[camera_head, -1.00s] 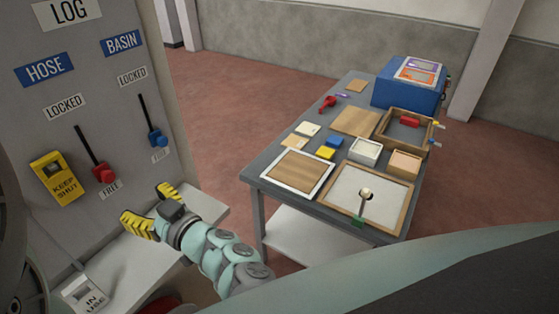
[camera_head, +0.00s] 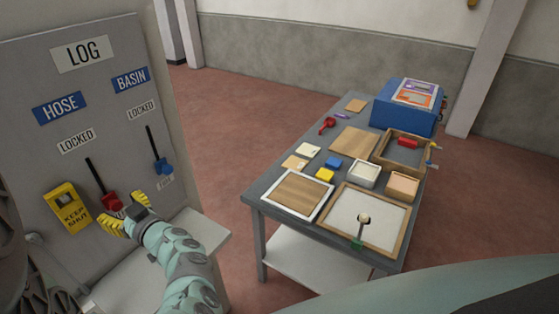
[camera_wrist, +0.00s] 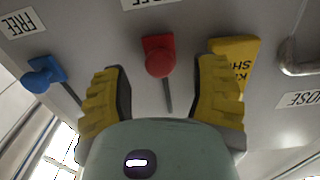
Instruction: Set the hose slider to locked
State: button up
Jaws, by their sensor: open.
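The hose slider is a red knob (camera_head: 112,202) on a dark slanted slot in the grey panel, under the blue HOSE label (camera_head: 60,107). The knob sits at the lower end of its slot, away from the LOCKED label (camera_head: 76,141) at the upper end. My gripper (camera_head: 124,214), with yellow ribbed fingers, is open right by the knob. In the wrist view the red knob (camera_wrist: 158,56) shows between and just beyond the two open fingers (camera_wrist: 160,88). I cannot tell whether a finger touches it. The FREE label below the knob is hidden in the head view.
The blue basin slider (camera_head: 162,166) stands to the right, also low in its slot. A yellow KEEP SHUT piece (camera_head: 67,207) is close on the left. A grey table (camera_head: 256,197) with trays and blocks stands farther right. Red floor lies between.

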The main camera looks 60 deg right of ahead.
jog(key=shift+w+r, duration=0.1)
jog(key=shift+w, duration=0.75)
jog(key=shift+w+a, duration=0.1)
jog(key=shift+w, duration=0.45)
jog(key=shift+o, duration=0.3)
grip_shut()
